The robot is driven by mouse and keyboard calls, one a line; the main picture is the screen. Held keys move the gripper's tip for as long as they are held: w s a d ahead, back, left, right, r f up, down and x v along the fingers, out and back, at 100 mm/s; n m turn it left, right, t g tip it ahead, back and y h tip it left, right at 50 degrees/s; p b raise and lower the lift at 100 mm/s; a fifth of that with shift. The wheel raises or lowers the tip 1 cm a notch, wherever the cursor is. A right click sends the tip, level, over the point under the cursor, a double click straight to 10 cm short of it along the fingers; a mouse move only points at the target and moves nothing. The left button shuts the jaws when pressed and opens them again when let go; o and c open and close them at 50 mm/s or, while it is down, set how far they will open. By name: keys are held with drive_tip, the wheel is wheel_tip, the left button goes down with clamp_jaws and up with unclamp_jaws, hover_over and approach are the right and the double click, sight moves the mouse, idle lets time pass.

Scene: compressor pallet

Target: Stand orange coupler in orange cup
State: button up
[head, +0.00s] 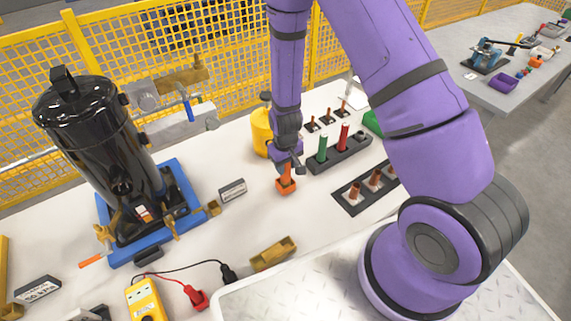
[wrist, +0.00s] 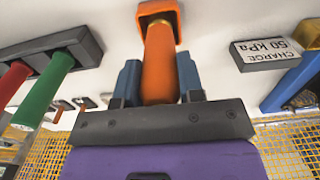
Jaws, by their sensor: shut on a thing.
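The orange coupler (wrist: 160,66) is a smooth orange cylinder. In the wrist view it lies between the two blue fingers of my gripper (wrist: 159,78), which is shut on it. Its far end meets the opening of the square orange cup (wrist: 146,11) and looks to be inside its rim; how deep it sits is hidden. In the head view the orange cup (head: 286,188) stands on the white table below my gripper (head: 286,167), with the coupler upright above it. The fingertips are small and partly hidden there.
A dark rack (head: 340,155) with green and red cylinders stands close to the right of the cup. A tray with several copper-coloured pieces (head: 352,205) lies nearer. A "CHARGE 50 kPa" sign (wrist: 266,52) stands left of the cup in the head view, beyond it the black compressor (head: 95,140).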

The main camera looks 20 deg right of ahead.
drive_tip(key=shift+f, duration=0.55)
drive_tip(key=o, duration=1.2)
drive_tip(key=shift+r, duration=0.1)
wheel_tip(320, 180, up, 11)
drive_tip(key=shift+f, duration=0.2)
drive_tip(key=shift+r, duration=0.1)
drive_tip(key=s+d+r+t, duration=0.1)
drive_tip(key=s+r, duration=0.1)
drive_tip(key=r, duration=0.9)
drive_tip(key=s+d+r+t, duration=0.1)
drive_tip(key=s+d+r, duration=0.15)
drive_tip(key=r, duration=0.95)
drive_tip(key=s+d+r+m+t, duration=0.2)
drive_tip(key=s+d+r+t, duration=0.1)
drive_tip(key=s+r, duration=1.1)
drive_tip(key=s, duration=0.4)
drive_tip(key=shift+s+d+r, duration=0.15)
drive_tip(key=shift+s+d, duration=0.05)
drive_tip(key=shift+s, duration=0.05)
